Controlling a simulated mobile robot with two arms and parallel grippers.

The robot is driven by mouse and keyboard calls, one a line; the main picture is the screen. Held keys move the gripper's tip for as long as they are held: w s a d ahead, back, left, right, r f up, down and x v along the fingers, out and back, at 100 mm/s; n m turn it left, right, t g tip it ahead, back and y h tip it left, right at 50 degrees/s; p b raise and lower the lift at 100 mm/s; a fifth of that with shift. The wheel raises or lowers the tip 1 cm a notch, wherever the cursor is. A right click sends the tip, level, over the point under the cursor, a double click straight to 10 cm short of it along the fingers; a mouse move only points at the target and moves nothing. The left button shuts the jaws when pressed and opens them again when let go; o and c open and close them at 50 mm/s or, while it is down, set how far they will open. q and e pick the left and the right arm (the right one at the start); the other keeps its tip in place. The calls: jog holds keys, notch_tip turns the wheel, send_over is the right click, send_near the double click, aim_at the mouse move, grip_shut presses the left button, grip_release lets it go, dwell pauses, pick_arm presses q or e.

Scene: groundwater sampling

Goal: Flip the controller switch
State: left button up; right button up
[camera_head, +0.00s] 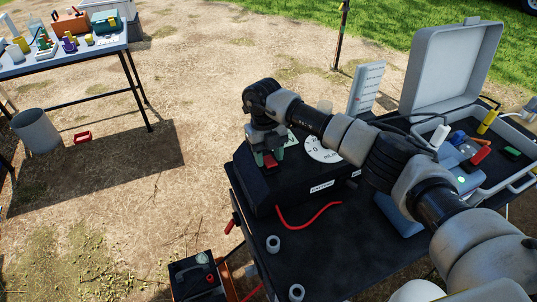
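The controller (258,192) is a black box with a sloped top and white labels, at the left end of a dark table. A round white dial (322,149) shows on its top, partly behind my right arm. A small red part (270,162), which looks like the switch, shows at the controller's upper left. My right gripper (268,156) points down right at this red part, with its greenish fingertips around or just behind it. I cannot tell whether they touch it or how far apart they are. My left gripper is out of view.
A grey open case (452,68) with tools stands right of the controller. A white board (366,87) stands behind it. A red cable (310,218) and white rings (273,244) lie in front. A battery-like box (196,277) sits below left. Another table (95,52) is far left.

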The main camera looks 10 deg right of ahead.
aim_at(265, 157)
jog(key=shift+o, duration=0.8)
jog(key=b+v, duration=0.1)
jog(key=v, duration=0.9)
jog(key=shift+r, duration=0.4)
jog(key=shift+f, duration=0.1)
